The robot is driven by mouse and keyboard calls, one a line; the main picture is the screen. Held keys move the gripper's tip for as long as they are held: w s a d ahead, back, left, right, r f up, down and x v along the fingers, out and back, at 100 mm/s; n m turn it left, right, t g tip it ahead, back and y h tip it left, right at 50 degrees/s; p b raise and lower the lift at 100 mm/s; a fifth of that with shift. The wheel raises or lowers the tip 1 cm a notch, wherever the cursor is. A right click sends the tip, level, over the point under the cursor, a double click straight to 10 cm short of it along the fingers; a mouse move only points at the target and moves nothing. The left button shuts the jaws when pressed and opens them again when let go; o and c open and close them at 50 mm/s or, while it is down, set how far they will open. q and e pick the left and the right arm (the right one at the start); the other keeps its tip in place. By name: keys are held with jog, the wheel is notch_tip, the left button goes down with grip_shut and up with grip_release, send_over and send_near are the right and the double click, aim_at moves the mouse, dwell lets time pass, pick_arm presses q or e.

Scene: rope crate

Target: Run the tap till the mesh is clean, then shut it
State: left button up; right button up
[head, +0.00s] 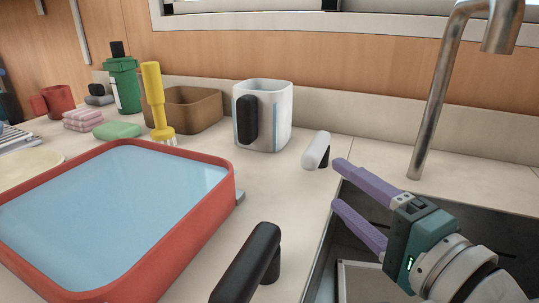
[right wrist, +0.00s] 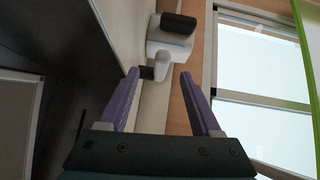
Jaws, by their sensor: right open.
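The metal tap (head: 437,95) rises behind the sink at the right, its spout end near the top edge; no water shows below it. A short white lever (head: 316,151) with a dark base stands on the counter left of the tap. It also shows beyond the fingertips in the right wrist view (right wrist: 164,62). My right gripper (head: 337,183), with purple fingers, is open and empty beside the lever, over the sink's edge. A pale frame (head: 372,283) lies low in the sink, partly hidden; I cannot make out any mesh or its state. My left gripper is out of view.
A red-rimmed tray (head: 203,221) with a blue surface fills the left front. A black handle (head: 248,262) stands up at the front. A white jug (head: 276,116), a brown box (head: 195,110) and a yellow brush (head: 154,95) stand behind. Some counter is clear between tray and sink.

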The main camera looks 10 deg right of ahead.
aim_at(320, 162)
jog(key=shift+m+t+h, duration=0.3)
jog(key=shift+m, duration=0.2)
jog(key=w, duration=0.3)
jog(key=w+b, duration=0.1)
jog(key=w, duration=0.3)
jog(key=w+a+b, duration=0.1)
jog(key=w, duration=0.2)
jog(key=shift+w, duration=0.15)
grip_shut()
dwell(0.8)
